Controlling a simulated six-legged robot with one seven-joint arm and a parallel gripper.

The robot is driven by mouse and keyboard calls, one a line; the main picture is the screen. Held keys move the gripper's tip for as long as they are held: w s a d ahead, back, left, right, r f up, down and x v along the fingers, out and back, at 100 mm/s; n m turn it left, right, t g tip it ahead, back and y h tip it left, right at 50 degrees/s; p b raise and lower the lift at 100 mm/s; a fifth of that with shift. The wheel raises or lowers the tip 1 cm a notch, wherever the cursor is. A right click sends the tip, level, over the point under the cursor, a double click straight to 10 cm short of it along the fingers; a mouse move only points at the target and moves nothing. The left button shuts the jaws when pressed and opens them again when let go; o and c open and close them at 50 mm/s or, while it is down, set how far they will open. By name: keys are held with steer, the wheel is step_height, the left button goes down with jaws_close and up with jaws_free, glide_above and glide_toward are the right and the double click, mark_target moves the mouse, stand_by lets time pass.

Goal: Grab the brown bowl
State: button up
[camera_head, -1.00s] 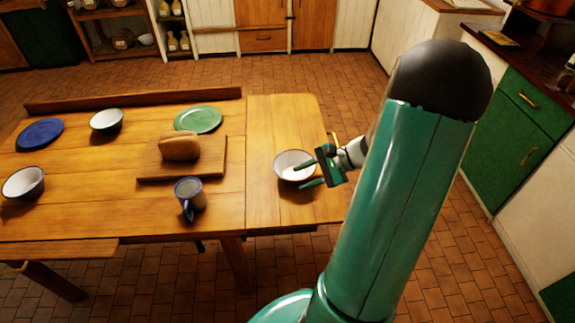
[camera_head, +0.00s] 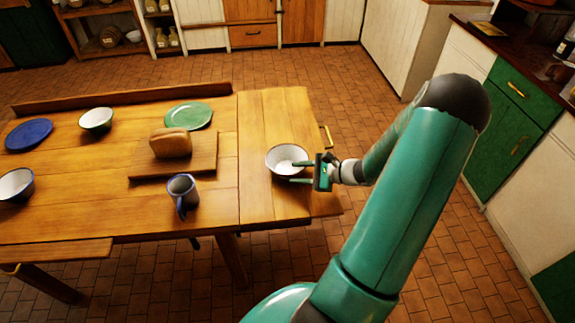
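A bowl (camera_head: 281,172) with a white inside and a darker outside stands upright on the right end of the wooden table. Its outer colour is hard to make out, but it is the bowl by my gripper. My gripper (camera_head: 292,172) comes in from the right with its two green fingers apart. The far fingertip overlaps the bowl's white inside and the near one overlaps its front right side. I cannot tell whether either finger touches the bowl.
The wooden table (camera_head: 265,205) also holds a blue mug (camera_head: 182,189), bread (camera_head: 171,143) on a board (camera_head: 203,162), a green plate (camera_head: 188,116), a blue plate (camera_head: 28,134), a green-sided bowl (camera_head: 97,121) and a dark-rimmed bowl (camera_head: 16,186). Table around the near bowl is clear.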

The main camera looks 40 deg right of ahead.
steer(key=x, duration=0.5)
steer(key=shift+s+a, duration=0.1)
steer(key=shift+a, duration=0.15)
jaws_close()
